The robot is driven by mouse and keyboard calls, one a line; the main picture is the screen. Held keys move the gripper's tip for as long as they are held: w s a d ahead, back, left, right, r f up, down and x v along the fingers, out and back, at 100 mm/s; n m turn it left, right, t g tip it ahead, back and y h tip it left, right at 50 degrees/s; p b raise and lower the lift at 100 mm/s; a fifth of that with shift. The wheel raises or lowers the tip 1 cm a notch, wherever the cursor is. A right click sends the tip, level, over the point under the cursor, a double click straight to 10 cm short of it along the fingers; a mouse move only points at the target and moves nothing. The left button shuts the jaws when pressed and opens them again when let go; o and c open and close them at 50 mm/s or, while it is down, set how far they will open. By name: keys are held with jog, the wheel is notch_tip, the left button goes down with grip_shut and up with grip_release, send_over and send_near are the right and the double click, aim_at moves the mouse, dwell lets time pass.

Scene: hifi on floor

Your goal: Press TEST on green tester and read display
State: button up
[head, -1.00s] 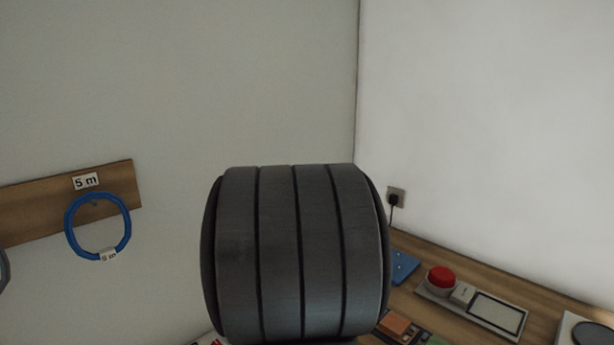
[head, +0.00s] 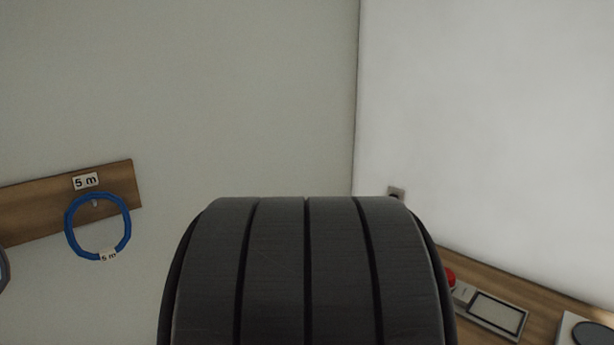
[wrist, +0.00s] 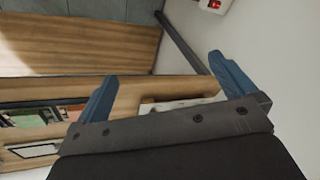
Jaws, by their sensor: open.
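My gripper (wrist: 162,68) shows in the wrist view with its two blue fingers spread apart and nothing between them. It is not visible in the head view, where a large dark ribbed part of my own arm fills the lower middle. I cannot make out a green tester for certain in either view. In the wrist view, small dark, reddish and greenish items (wrist: 40,115) lie on the wooden surface at the left, too small to identify. No readable display or TEST button shows.
In the head view, a wooden bench (head: 545,300) along the right wall carries a device with a pale framed panel (head: 495,311) and a partly hidden red button (head: 449,278). A blue cable coil (head: 98,226) hangs at left.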

jog(key=shift+w+a+f, duration=0.1)
jog(key=shift+a+f, duration=0.15)
jog(key=shift+a, duration=0.35)
jog(key=shift+c, duration=0.4)
